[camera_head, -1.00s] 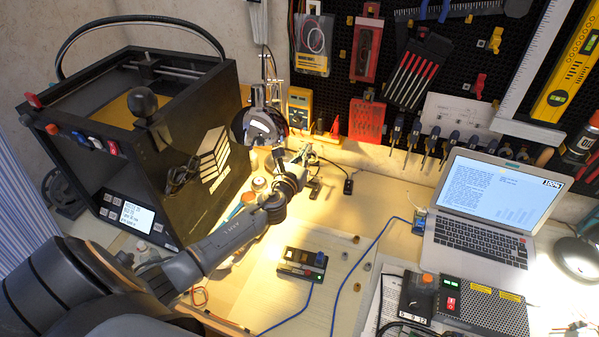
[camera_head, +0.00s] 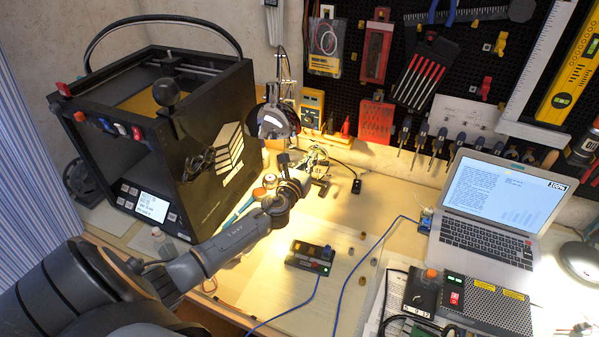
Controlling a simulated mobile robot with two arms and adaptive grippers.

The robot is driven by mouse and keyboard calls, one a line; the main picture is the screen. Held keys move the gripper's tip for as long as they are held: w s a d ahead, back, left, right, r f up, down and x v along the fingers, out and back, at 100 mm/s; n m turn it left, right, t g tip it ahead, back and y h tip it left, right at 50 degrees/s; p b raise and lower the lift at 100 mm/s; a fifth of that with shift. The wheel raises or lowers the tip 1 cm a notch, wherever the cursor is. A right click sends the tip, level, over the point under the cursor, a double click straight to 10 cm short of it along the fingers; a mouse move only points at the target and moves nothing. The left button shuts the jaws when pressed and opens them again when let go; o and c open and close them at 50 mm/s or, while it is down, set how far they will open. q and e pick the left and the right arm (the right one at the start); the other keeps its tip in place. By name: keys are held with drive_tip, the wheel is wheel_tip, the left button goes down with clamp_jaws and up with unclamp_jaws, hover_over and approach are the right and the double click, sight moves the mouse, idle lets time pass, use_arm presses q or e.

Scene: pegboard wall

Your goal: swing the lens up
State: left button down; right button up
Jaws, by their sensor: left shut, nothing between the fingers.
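The lens (camera_head: 272,121), a dark round disc with a bright reflection, stands beside the black printer box, near the pegboard's lower left. A small metal stand with clips (camera_head: 316,160) is just below and right of it. My left gripper (camera_head: 284,160) is just below the lens, shut and empty, its fingers small and partly lost against the stand. I cannot tell whether it touches the lens. My right gripper does not show.
The black printer box (camera_head: 222,165) stands close left of my left arm. A yellow multimeter (camera_head: 312,107) stands behind the lens. A small switch box (camera_head: 310,257) lies in front, and a laptop (camera_head: 490,215) is at right. The pale mat between is mostly clear.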

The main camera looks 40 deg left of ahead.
use_arm(q)
drive_tip(key=s+r+p, duration=0.2)
drive_tip(key=s+r, duration=0.1)
drive_tip(key=s, duration=0.1)
drive_tip(key=t+b, duration=0.2)
drive_tip(key=b, duration=1.2)
approach(318, 148)
drive_tip(key=x, duration=0.7)
drive_tip(key=shift+p, duration=0.35)
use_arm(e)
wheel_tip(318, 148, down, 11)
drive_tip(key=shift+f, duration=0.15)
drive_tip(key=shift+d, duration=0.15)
